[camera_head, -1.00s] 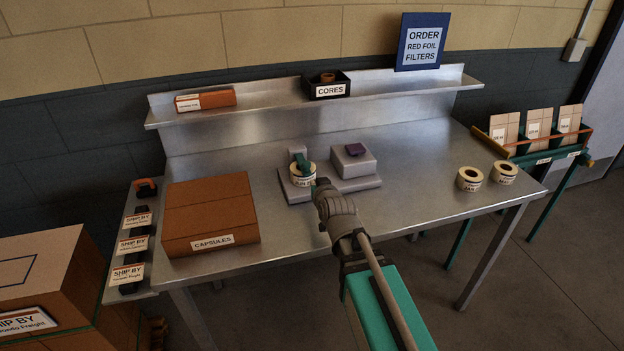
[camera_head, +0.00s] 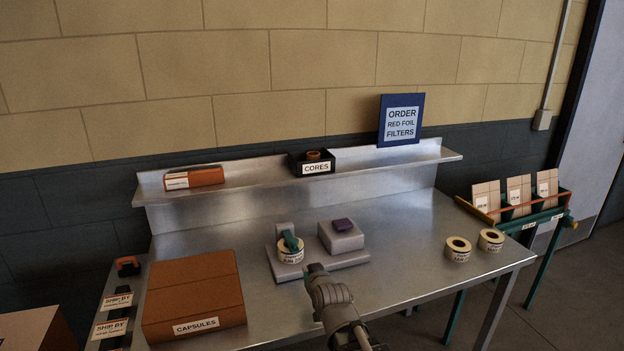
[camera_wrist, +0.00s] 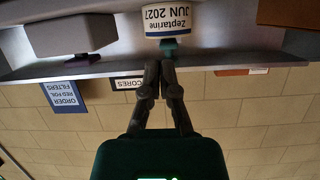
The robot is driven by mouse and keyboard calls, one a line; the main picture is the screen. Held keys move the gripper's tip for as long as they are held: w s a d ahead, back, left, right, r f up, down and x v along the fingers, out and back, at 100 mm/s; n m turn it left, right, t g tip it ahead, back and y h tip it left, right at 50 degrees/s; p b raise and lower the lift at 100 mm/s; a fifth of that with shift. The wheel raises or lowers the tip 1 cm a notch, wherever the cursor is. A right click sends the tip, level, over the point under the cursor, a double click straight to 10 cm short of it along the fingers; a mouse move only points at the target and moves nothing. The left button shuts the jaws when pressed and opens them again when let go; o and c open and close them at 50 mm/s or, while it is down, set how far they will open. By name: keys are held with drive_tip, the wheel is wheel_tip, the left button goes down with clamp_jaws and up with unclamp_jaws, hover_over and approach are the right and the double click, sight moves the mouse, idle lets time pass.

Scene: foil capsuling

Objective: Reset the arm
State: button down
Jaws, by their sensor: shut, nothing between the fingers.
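My gripper (camera_wrist: 160,65) shows in the wrist view with its two dark fingers together and nothing between them. In the head view my gripper (camera_head: 316,268) is over the steel table, just in front of the grey machine (camera_head: 318,263). A label roll (camera_head: 290,251) with a green part over it sits on the left of that machine. In the wrist view, which is upside down, the label roll (camera_wrist: 206,18) reads "Zeptarine JUN 2027" and lies just beyond the fingertips. I cannot tell from the views whether the fingertips touch anything.
The capsules box (camera_head: 193,298) stands on the table's left. Two label rolls (camera_head: 457,249) stand at the right. The shelf behind holds the cores bin (camera_head: 318,163), an orange box (camera_head: 194,177) and the order sign (camera_head: 400,120). The tabletop (camera_head: 400,290) is bare on the right front.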

drive_tip(key=s+d+f+g+h+p, duration=0.1)
drive_tip(key=s+d+g, duration=0.1)
drive_tip(key=d, duration=0.1)
drive_tip(key=s+d+f+m+g+h+p, duration=0.1)
drive_tip(key=s+d+f+g, duration=0.1)
drive_tip(key=d, duration=0.1)
drive_tip(key=s+d+f+g+p, duration=0.1)
drive_tip(key=d+g+p, duration=0.1)
drive_tip(key=d, duration=0.2)
drive_tip(key=shift+s+f+g+h, duration=0.25)
drive_tip(key=shift+s+g+h, duration=0.05)
drive_tip(key=shift+s+h, duration=0.1)
drive_tip(key=s+d+m+g+h+p, duration=0.1)
drive_tip(key=s+d+m+g+p, duration=0.1)
drive_tip(key=s+d+g, duration=0.4)
drive_tip(key=s+d+p, duration=0.1)
drive_tip(key=s+d, duration=0.1)
drive_tip(key=s, duration=0.2)
drive_tip(key=shift+s+d+g+h+p, duration=0.3)
drive_tip(key=shift+s+g, duration=0.05)
drive_tip(key=shift+g, duration=0.05)
